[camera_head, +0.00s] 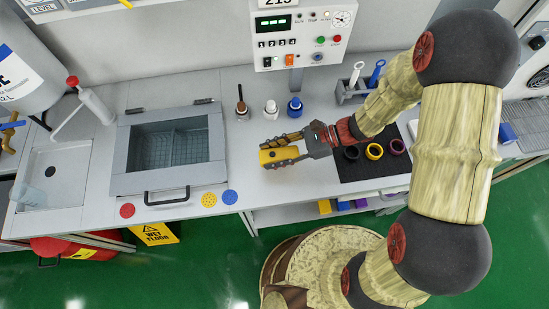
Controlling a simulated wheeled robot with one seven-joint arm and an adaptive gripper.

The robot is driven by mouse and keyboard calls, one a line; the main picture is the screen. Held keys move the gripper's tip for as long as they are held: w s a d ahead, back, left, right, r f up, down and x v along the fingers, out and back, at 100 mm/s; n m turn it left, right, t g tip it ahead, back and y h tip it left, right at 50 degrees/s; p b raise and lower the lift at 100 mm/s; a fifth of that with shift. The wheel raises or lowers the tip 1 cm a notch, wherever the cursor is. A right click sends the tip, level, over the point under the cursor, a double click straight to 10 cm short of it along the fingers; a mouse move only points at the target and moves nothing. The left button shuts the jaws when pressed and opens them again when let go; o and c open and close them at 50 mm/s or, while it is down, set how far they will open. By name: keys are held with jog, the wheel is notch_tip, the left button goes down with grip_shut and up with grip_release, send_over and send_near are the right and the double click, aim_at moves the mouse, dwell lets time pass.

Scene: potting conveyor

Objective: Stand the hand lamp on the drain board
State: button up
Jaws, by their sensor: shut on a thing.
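My gripper (283,149) is shut on a yellow and dark object, which looks like the hand lamp (275,157). It holds the lamp lying roughly sideways, over the front middle of the grey bench. I cannot tell whether the lamp touches the bench. I cannot tell for sure which surface is the drain board: a ribbed grey panel (527,138) lies at the far right, partly behind my arm, and a shallow pale tray with a small dark hole (68,188) lies at the far left. Both are well apart from my gripper.
A dark mat (353,175) with several rings lies to the right. Bare bench lies around the lamp.

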aim_at(275, 158)
jog(key=shift+w+d+f, duration=0.2)
jog(key=shift+w+f, duration=0.35)
jog(key=shift+f, duration=0.2)
notch_tip(275, 158, down, 3)
jog(key=shift+w+f+b, duration=0.15)
jog(key=shift+f+b, duration=0.05)
jog(key=shift+b, duration=0.7)
jog(key=shift+r, duration=0.1)
jog(key=o, duration=1.1)
jog(key=shift+o, duration=0.5)
